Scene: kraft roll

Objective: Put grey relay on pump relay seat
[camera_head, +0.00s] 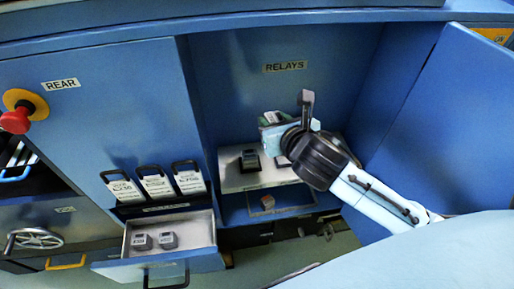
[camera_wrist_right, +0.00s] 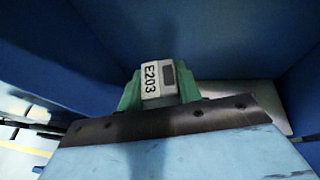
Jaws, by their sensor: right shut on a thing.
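My right gripper (camera_head: 272,118) reaches into the open blue cabinet marked RELAYS. The relay is held above a light grey panel (camera_head: 240,183) on the cabinet floor. A dark relay or socket (camera_head: 250,160) stands on that panel, left of the gripper. Another dark piece (camera_head: 283,161) is partly hidden below my gripper. I cannot tell which spot is the pump relay seat. My left gripper is not in view.
An open drawer (camera_head: 205,230) at lower left holds two grey relays (camera_head: 141,242). Several labelled tags (camera_head: 157,186) hang above it. The open cabinet door (camera_head: 440,120) is close to my right arm.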

